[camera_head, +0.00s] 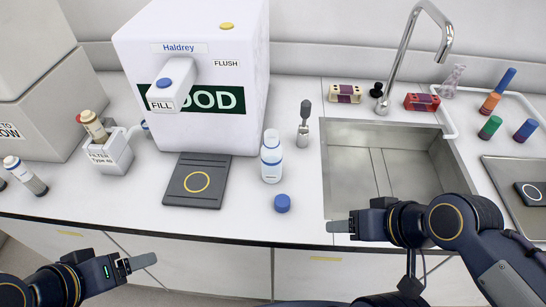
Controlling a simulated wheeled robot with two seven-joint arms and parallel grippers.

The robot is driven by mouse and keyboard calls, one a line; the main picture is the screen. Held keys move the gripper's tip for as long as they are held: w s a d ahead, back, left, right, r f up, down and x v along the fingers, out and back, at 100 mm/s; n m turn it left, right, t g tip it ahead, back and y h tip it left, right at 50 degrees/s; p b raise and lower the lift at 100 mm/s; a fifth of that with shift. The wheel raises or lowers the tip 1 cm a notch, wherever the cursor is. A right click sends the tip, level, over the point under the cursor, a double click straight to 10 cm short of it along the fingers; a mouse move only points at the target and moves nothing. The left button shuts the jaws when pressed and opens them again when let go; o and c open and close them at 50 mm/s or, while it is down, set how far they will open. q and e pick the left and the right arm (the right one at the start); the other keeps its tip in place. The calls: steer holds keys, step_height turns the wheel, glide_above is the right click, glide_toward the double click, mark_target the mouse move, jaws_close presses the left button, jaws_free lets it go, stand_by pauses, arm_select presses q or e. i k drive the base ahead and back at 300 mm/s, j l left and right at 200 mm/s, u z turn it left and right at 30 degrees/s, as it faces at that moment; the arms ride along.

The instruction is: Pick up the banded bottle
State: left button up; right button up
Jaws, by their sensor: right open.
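A pale, translucent bottle with blue bands (271,168) stands upright on the counter, left of the sink and uncapped. A blue cap (282,203) lies on the counter just in front of it. My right gripper (341,227) is at the counter's front edge near the sink, right of the bottle and cap, apart from both, open and empty. My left gripper (138,263) is at the lower left in front of the counter, away from the bottle. Its finger gap does not show clearly.
A white dispenser (205,50) stands behind a dark pad with a yellow ring (197,182). The sink (378,155) has a tall faucet (405,50). A grey tool (304,123) stands right of the bottle. A filter holder (110,155) and another small bottle (25,175) are at left.

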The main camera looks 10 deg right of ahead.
mark_target(271, 150)
steer(key=i+j+z, duration=0.1)
steer(key=j, duration=0.3)
steer(key=i+j, duration=0.1)
steer(key=j, duration=0.3)
steer(key=i+j+z, duration=0.15)
steer(key=j, duration=0.65)
steer(key=i+z, duration=0.05)
